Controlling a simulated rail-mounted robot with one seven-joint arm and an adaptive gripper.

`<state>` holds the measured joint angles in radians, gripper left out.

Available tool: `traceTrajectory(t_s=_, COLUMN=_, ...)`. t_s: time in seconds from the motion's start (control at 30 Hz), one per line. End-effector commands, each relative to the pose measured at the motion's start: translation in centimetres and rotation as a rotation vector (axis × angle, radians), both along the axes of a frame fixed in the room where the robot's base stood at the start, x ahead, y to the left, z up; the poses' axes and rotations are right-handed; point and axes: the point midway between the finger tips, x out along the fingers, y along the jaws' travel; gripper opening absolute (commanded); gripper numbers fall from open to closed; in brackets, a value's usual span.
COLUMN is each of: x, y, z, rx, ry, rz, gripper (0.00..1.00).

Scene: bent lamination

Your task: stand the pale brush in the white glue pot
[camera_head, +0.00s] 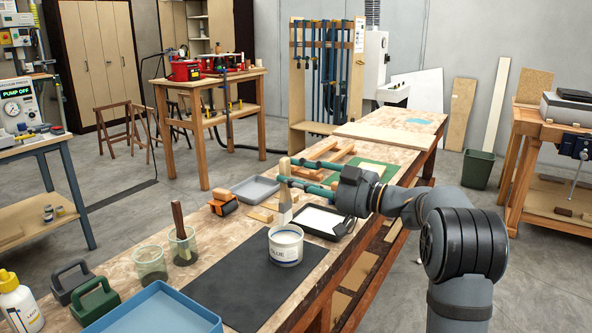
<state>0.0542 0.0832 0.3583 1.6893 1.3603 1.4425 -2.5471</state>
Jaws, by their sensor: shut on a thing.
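The brush is held roughly upright, pale handle up and greyish wide end down. Its lower end shows just above the far rim of the pot; I cannot tell whether it is over the opening or behind it.
A dark brush stands in a glass jar (183,252), beside another jar (150,265). A black tray (318,235) with a white inside lies behind the pot, and a grey tray (254,190) lies further back. A blue tray (150,318) is at the front. The dark mat (235,285) has bare room.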

Motion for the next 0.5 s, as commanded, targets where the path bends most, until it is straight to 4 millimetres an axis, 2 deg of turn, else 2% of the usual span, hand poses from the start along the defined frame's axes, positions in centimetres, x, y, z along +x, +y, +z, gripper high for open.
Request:
traceTrajectory(t_s=0.17, x=0.0, y=0.0, z=-1.8, rx=0.002, ry=-0.001, rz=0.0, gripper=0.09)
traceTrajectory(t_s=0.5, x=0.0, y=0.0, z=-3.6, rx=-0.001, ry=-0.003, rz=0.0, gripper=0.09)
